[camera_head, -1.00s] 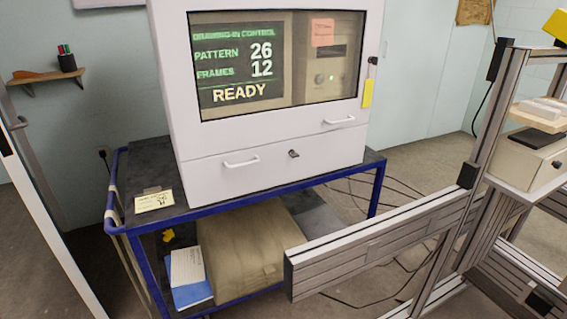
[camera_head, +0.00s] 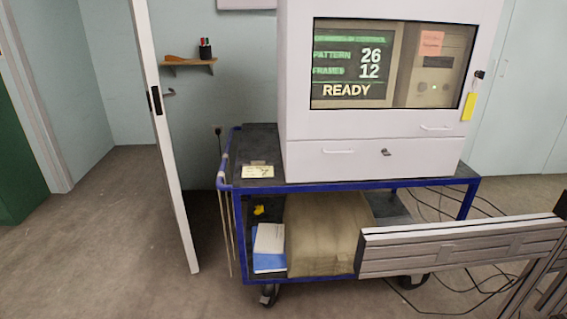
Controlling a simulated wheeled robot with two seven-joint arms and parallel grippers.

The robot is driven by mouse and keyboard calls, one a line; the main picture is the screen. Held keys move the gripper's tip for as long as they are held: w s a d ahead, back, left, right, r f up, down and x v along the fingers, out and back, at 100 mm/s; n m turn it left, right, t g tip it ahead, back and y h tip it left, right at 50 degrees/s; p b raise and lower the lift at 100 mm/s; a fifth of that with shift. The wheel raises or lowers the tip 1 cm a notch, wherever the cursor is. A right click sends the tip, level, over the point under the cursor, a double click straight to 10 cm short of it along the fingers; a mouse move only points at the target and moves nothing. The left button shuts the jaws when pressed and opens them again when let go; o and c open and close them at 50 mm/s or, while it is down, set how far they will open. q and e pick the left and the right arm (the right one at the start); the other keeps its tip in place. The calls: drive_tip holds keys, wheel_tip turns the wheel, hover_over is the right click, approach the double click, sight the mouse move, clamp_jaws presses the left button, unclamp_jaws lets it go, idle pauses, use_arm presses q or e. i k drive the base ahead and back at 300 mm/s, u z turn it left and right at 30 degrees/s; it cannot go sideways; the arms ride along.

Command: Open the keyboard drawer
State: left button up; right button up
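The white control cabinet (camera_head: 296,100) stands on a blue-framed cart. Its lower front panel, the keyboard drawer (camera_head: 310,162), is shut flush with the cabinet front. The drawer has a white bar handle (camera_head: 338,152) on its left part and a dark lock with what looks like a key (camera_head: 386,152) near its middle. Above it, a window shows a screen (camera_head: 350,68) reading READY, and a second handle (camera_head: 436,128) sits below the window at the right. Neither of my grippers is in view.
The cart (camera_head: 330,186) holds a note (camera_head: 257,171) on top and a tan covered bundle (camera_head: 322,235) below. A metal beam (camera_head: 460,245) juts in front of the cart at lower right. Cables (camera_head: 490,285) lie behind it. An open door (camera_head: 170,150) stands left. Floor at front left is clear.

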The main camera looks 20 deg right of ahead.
sight(324, 161)
drive_tip(key=u, duration=0.7)
drive_tip(key=i, duration=0.55)
drive_tip(key=z, duration=0.9)
drive_tip(key=i, duration=1)
drive_tip(key=z, duration=1.1)
